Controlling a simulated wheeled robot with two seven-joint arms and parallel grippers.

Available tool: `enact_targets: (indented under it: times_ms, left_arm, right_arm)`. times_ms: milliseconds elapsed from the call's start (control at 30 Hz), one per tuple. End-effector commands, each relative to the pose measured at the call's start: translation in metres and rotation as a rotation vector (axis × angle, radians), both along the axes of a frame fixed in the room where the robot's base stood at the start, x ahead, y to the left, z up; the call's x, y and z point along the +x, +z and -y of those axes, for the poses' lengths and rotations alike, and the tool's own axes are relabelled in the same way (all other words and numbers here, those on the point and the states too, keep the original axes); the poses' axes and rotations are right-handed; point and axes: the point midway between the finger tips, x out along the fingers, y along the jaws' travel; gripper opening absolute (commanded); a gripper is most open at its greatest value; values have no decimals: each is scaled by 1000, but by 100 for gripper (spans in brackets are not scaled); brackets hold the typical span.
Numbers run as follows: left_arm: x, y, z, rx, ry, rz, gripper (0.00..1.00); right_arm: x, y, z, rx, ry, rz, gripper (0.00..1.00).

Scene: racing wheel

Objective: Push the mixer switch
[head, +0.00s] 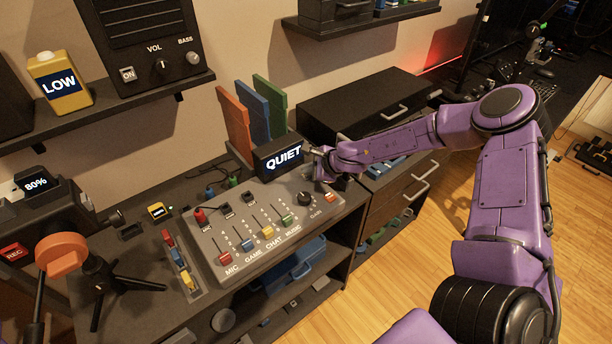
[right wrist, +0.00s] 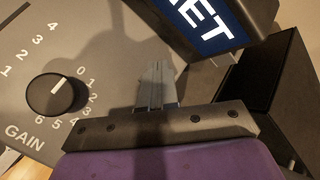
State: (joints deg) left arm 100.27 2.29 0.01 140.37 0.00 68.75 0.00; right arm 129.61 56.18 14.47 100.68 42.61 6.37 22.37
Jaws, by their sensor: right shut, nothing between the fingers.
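The grey mixer (head: 240,246) lies on the desk, with MIC, GAME, CHAT and MUSIC sliders and a black GAIN knob (head: 305,199). The knob also shows in the right wrist view (right wrist: 56,95). A small red-and-white part (head: 329,197) sits right of the knob; I cannot tell if it is the switch. A dark display reading QUIET (head: 280,159) stands at the mixer's back right. My right gripper (right wrist: 157,66) is shut and empty, over the mixer's back right corner beside the display. It hides the panel beneath it. My left gripper is out of view.
Orange, blue and green upright panels (head: 257,108) stand behind the display. A black drawer box (head: 365,103) is at the back right. A black tripod (head: 100,280) stands left of the mixer. A shelf with a speaker (head: 140,40) hangs above.

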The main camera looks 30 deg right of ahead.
Motion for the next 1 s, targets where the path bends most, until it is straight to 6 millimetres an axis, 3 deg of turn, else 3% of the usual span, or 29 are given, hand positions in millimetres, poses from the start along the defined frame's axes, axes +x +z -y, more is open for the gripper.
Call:
enact_targets:
  times_ms: [567, 1000]
  left_arm:
    - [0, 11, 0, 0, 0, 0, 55]
    - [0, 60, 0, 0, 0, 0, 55]
  right_arm:
    - [0, 10, 0, 0, 0, 0, 0]
    - [0, 60, 0, 0, 0, 0, 0]
